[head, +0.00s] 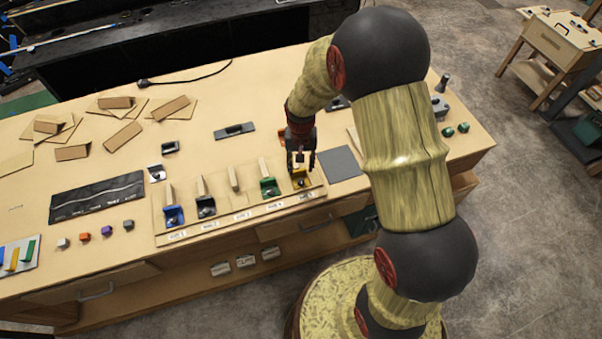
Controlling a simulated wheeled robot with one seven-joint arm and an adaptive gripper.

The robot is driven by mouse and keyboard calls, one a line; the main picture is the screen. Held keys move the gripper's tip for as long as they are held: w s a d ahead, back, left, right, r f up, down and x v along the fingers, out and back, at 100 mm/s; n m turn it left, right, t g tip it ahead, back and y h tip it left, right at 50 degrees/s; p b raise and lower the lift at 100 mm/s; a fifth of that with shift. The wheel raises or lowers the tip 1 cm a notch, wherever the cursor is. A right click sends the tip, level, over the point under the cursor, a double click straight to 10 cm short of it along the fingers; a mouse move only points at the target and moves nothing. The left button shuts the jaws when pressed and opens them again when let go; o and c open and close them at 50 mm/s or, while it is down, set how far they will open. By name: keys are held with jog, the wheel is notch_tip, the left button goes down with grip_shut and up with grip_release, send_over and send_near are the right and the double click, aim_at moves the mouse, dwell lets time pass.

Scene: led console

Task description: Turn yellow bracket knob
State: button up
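The yellow bracket (301,183) stands at the right end of a row of brackets on a wooden strip on the table. My gripper (301,166) points down right over it. Its two dark fingers look spread, with a gap between them. The fingers and gripper body cover much of the bracket, and its knob is not clearly visible. I cannot tell whether a finger touches it.
The green bracket (269,187) stands just left of the yellow one, with the black bracket (205,207) and blue bracket (174,216) further left. A grey pad (340,162) lies flat to the right. Cardboard pieces (123,136) lie at the back left.

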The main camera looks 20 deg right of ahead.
jog(key=shift+r, duration=1.85)
